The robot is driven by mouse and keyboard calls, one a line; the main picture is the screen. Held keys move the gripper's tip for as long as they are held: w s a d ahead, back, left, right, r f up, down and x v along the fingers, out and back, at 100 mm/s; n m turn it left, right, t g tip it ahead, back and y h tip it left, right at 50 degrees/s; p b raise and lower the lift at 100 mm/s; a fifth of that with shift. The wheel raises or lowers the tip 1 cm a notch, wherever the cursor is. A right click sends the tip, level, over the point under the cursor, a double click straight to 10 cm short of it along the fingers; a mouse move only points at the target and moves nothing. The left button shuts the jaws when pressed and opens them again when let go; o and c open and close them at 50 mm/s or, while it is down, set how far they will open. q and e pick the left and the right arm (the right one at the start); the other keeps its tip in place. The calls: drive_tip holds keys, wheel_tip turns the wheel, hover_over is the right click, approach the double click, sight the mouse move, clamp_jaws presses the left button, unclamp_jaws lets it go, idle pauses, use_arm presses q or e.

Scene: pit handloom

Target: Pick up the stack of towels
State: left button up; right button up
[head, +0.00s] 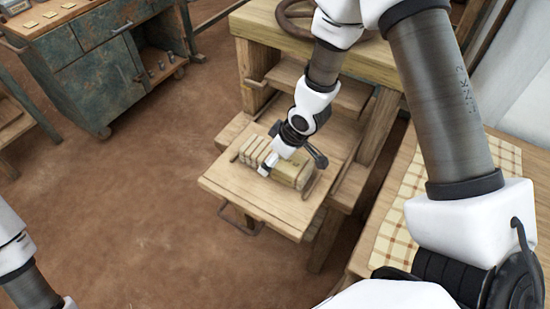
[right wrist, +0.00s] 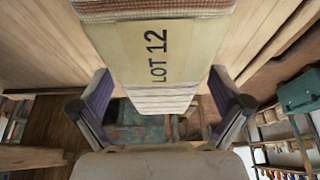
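The stack of towels (head: 300,176) is a pale folded bundle lying on a wooden board in the head view. In the right wrist view the stack (right wrist: 155,85) shows a beige band printed "LOT 12", with striped cloth at both ends. My right gripper (head: 290,163) is over the stack and hides part of it. In the right wrist view its two fingers (right wrist: 160,85) are spread, one on each side of the stack, and look close to its edges; contact cannot be told. My left arm shows at the lower left of the head view; its gripper is out of frame.
The wooden board (head: 225,185) juts from a loom frame with posts (head: 380,125). A checked cloth (head: 400,195) lies on a bench at the right. A worn green cabinet (head: 90,75) stands at the upper left. Open dirt floor (head: 130,210) lies left of the board.

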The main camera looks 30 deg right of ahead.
drive_tip(key=c, duration=1.2)
drive_tip(key=shift+r, duration=0.1)
